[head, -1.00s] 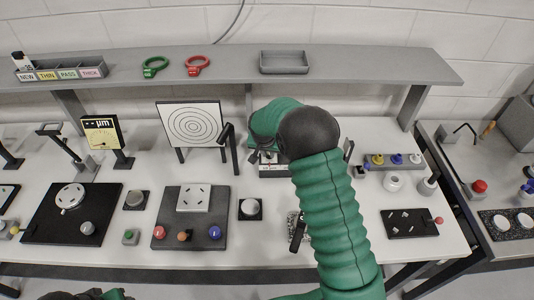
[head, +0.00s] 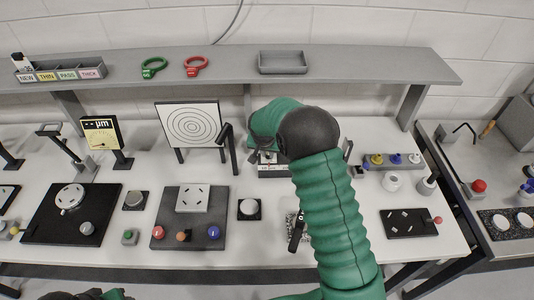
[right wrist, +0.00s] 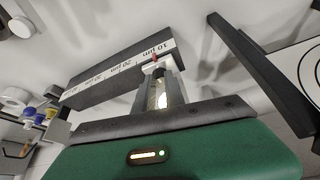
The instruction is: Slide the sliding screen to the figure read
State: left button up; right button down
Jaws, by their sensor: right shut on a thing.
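In the right wrist view, my right gripper (right wrist: 164,84) is shut on a small part with a red pointer (right wrist: 154,58), at the scale rail (right wrist: 122,70). This part appears to belong to the sliding screen; most of it is hidden between the fingers. The rail carries printed marks, including 10 µm and 20 µm, and the pointer is near the 10 µm mark. In the head view, the rail (head: 272,172) is partly hidden by my right arm. A yellow meter (head: 101,131) shows a µm sign, with dashes where a figure might be. My left gripper is not shown.
A ringed target board (head: 191,125) and a dark upright post (head: 233,150) stand left of my right gripper. A shelf (head: 225,68) runs along the back. A black plate (head: 410,224) and coloured knobs (head: 397,159) are at right.

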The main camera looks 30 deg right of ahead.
jog(key=shift+s+d+f, duration=0.15)
jog(key=shift+d+f, duration=0.1)
jog(key=shift+f, duration=0.15)
jog(key=s+d+p, duration=0.1)
jog(key=s+d, duration=0.5)
jog(key=d, duration=0.4)
jog(key=s+d, duration=0.6)
jog(key=d, duration=0.4)
jog(key=shift+p, duration=0.4)
jog(key=shift+s+a+r, duration=0.1)
